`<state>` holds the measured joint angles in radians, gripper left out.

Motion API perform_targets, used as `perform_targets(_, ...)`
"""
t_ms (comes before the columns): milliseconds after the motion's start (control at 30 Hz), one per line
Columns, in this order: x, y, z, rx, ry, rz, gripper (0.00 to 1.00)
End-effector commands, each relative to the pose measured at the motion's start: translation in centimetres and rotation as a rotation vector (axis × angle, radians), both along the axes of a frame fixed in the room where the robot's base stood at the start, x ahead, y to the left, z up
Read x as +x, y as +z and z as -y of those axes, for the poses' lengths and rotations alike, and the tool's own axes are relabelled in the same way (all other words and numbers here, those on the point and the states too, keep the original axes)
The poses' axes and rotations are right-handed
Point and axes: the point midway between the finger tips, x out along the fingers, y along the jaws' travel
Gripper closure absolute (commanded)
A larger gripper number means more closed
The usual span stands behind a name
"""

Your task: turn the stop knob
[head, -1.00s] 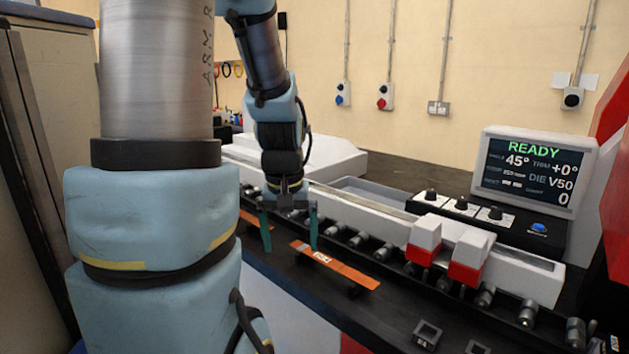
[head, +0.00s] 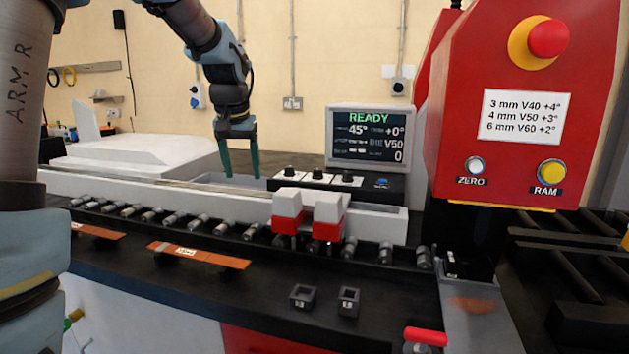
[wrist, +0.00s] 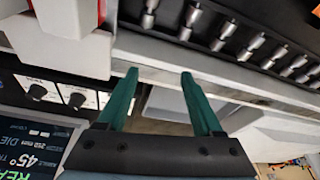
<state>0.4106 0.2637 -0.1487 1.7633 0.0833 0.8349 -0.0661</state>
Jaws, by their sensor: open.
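Three black knobs stand in a row on a dark control box with white label plates: the left knob (head: 290,172), the middle knob (head: 317,175) and the right knob (head: 347,178). Their labels are too small to read, so I cannot tell which is the stop knob. My gripper (head: 240,168) points down with green fingers apart and empty, just left of the control box and apart from the knobs. In the wrist view two knobs show at the left, one of them here (wrist: 37,91), outside the open fingers (wrist: 158,75).
The display (head: 367,137) reads READY, 45°, +0°, V50 and 0. Red-and-white blocks (head: 288,205) stand in front of the knobs. A white rail (head: 160,190) and rollers run along the front. A red panel (head: 510,100) with buttons rises at the right.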

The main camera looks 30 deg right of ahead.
Motion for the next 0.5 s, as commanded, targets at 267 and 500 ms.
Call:
perform_targets(267, 0.1, 5.3, 14.4, -0.059, -0.184, 0.063, 0.33)
perform_targets(500, -0.7, 7.2, 17.8, -0.077, -0.224, 0.075, 0.33)
